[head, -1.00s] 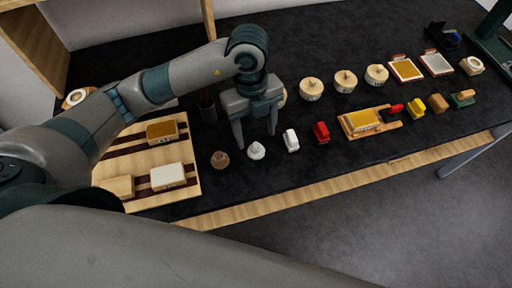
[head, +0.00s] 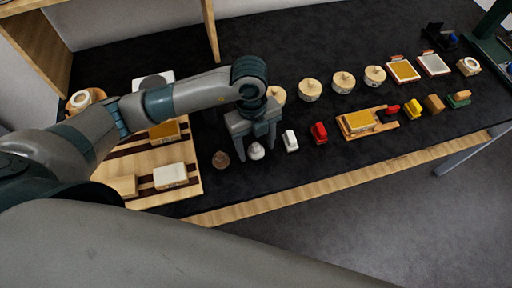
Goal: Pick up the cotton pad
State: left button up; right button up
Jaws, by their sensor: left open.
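The cotton pad appears to be the small white rounded lump (head: 256,151) on the black tabletop (head: 300,190), near the front edge. My left gripper (head: 257,152) points down over it, open, with one finger on either side of the lump. I cannot tell whether the fingers touch it. Nothing is held in the jaws. My right gripper is out of view.
A brown lump (head: 221,160) lies just left of the gripper. A white block (head: 290,140) and a red block (head: 319,133) stand to the right. A striped wooden board (head: 150,160) with blocks is at left. Round lidded containers (head: 310,90) stand behind.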

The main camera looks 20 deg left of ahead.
aim_at(258, 147)
pick_arm(q)
jog(key=shift+c, duration=0.7)
jog(key=c, duration=1)
jog(key=shift+r, duration=0.2)
jog(key=shift+r+b, duration=0.45)
jog(key=shift+r, duration=0.2)
jog(key=shift+d+r+b, duration=0.2)
jog(key=shift+r+b, duration=0.3)
jog(key=shift+r, duration=0.75)
jog(key=s+d+r+b, duration=0.2)
jog(key=d+r, duration=0.5)
jog(key=d, duration=0.4)
jog(key=shift+s, duration=0.3)
jog(key=shift+f, duration=0.1)
